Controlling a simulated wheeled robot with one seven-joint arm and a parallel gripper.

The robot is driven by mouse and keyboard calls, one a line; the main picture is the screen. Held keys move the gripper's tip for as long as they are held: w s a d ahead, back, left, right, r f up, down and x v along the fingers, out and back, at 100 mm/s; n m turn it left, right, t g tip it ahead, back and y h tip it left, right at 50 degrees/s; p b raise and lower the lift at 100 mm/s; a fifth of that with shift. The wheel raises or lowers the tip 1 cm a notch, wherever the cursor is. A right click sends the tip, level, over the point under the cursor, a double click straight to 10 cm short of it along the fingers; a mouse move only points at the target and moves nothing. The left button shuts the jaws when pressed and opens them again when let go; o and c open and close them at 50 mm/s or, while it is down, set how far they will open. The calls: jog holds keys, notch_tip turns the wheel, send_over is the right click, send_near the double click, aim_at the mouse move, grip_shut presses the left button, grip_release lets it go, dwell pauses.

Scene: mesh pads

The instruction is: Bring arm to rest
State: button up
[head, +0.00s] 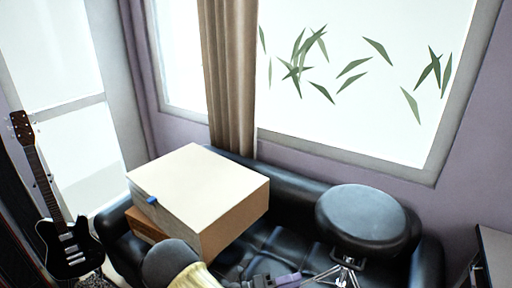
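Part of my arm shows at the bottom edge, as a dark rounded piece and a cream ribbed piece in front of the black sofa (280,240). Grey and pale purple parts show farther right along the bottom edge, cut off by the frame. I cannot make out the gripper's fingertips, whether they are open or shut, or whether they hold anything.
A large cream-topped box (200,190) lies on the sofa's left part, with a small blue item (152,200) at its edge. A black round-seated stool (362,217) stands at the right. A guitar (68,240) leans at the left. A brown curtain (230,85) hangs behind.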

jog(key=s+d+r+m+g+y+p, duration=0.2)
jog(key=s+r+m+g+y+p, duration=0.15)
jog(key=m+y, duration=0.4)
jog(key=s+d+r+m+g+y+p, duration=0.2)
jog(key=s+r+m+g+y, duration=0.25)
jog(key=m, duration=0.65)
notch_tip(320, 180, up, 14)
jog(key=s+a+m+t+y+p, duration=0.1)
jog(key=m+t+y+p, duration=0.3)
jog(key=m, duration=1.3)
jog(key=t+y, duration=0.3)
jog(key=shift+f+t, duration=0.25)
jog(key=shift+t, duration=0.05)
jog(key=shift+m, duration=0.25)
jog(key=shift+d, duration=0.1)
